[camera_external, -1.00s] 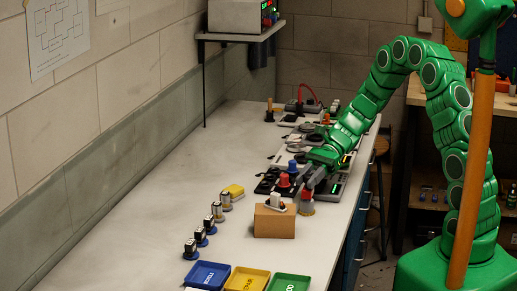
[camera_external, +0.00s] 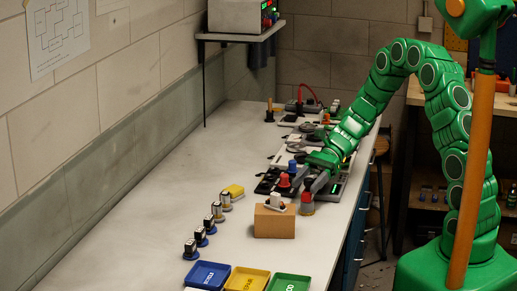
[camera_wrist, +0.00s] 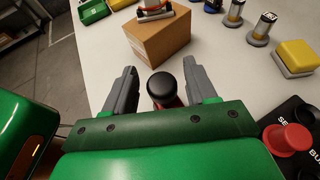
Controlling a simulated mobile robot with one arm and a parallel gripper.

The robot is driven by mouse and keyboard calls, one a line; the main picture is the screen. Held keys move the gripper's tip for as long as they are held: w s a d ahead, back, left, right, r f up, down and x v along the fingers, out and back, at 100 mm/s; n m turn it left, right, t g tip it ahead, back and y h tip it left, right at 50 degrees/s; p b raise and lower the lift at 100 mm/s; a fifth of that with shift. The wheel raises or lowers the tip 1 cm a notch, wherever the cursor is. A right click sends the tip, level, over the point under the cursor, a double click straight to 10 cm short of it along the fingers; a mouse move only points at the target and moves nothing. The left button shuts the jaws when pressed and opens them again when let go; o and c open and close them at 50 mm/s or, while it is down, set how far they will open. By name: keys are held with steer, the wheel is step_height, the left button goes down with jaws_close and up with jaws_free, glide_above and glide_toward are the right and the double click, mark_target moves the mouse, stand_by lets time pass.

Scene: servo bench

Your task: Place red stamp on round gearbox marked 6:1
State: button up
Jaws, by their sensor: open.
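The red stamp (camera_external: 307,199) appears to be the red piece near the bench's right edge, beside the cardboard-coloured box. In the wrist view it is a red body with a round black knob (camera_wrist: 163,87). My gripper (camera_external: 315,187) is open at the stamp. In the wrist view my gripper (camera_wrist: 162,85) has one jaw on each side of the knob, with gaps showing. No 6:1 mark is readable.
Several small cylindrical parts (camera_external: 217,211) stand in a row to the left, beside a yellow block (camera_external: 234,190). Blue (camera_external: 207,276), yellow (camera_external: 247,280) and green (camera_external: 289,284) trays lie at the front. A red button (camera_wrist: 288,138) is close by. The left bench surface is clear.

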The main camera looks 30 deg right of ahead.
steer(key=v, duration=1.2)
steer(key=shift+r, duration=0.1)
steer(key=s+d+r+n+h, duration=0.2)
steer(key=s+r+n+h, duration=0.15)
steer(key=s, duration=0.55)
steer(key=s+d+r+n+h, duration=0.1)
steer(key=s+r+n+h, duration=0.25)
steer(key=s, duration=0.45)
steer(key=s+d+r+n+t+h, duration=0.2)
steer(key=s+d+n+h, duration=0.3)
steer(key=s+d, duration=0.6)
steer(key=shift+s+d+n+t+h, duration=0.25)
steer(key=shift+s+n+t, duration=0.4)
steer(key=shift+s, duration=1.4)
steer(key=shift+a, duration=0.1)
